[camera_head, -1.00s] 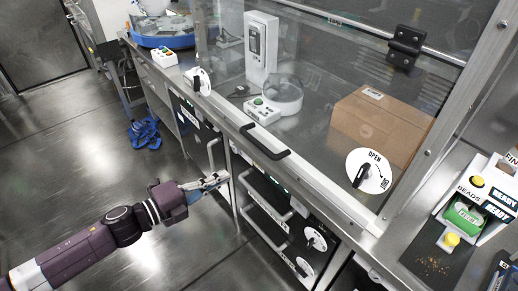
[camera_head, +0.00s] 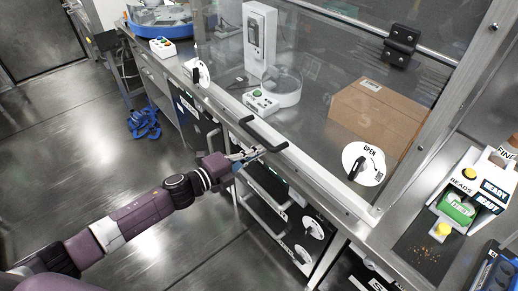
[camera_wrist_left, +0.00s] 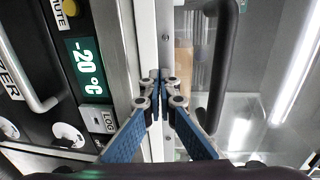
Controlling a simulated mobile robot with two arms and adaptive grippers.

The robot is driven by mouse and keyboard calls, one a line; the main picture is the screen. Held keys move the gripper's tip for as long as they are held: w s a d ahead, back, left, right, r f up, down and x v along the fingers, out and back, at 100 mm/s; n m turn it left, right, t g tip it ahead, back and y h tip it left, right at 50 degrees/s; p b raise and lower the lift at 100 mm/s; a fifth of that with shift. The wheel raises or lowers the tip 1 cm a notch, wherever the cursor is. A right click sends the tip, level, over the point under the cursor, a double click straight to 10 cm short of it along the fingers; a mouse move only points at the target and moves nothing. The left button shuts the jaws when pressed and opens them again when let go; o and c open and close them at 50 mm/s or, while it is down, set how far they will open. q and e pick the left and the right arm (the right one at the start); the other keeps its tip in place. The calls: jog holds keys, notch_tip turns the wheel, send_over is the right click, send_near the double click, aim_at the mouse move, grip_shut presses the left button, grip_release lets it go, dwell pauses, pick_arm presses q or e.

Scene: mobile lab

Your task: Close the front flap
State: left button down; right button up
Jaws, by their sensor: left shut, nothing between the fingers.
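The front flap is a clear panel with a pale bottom rail (camera_head: 316,178) on the steel cabinet. A black bar handle (camera_head: 262,135) is fixed to the rail. The handle also shows in the left wrist view (camera_wrist_left: 226,62), to the right of my fingers. I cannot tell whether the flap stands fully closed. My left gripper (camera_head: 260,151) is shut and empty, just in front of the rail and close beside the handle. In the left wrist view my left gripper (camera_wrist_left: 157,78) has its blue fingers together over the rail's edge, apart from the handle. My right gripper is not in view.
A round dial marked OPEN (camera_head: 363,163) and a white dial (camera_head: 196,72) flank the handle. Behind the panel are a cardboard box (camera_head: 378,112) and a white device (camera_head: 259,38). Drawers with bar handles lie below. Open floor is at left.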

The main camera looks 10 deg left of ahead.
pick_arm(q)
jog(key=shift+w+d, duration=0.25)
jog(key=shift+f, duration=0.1)
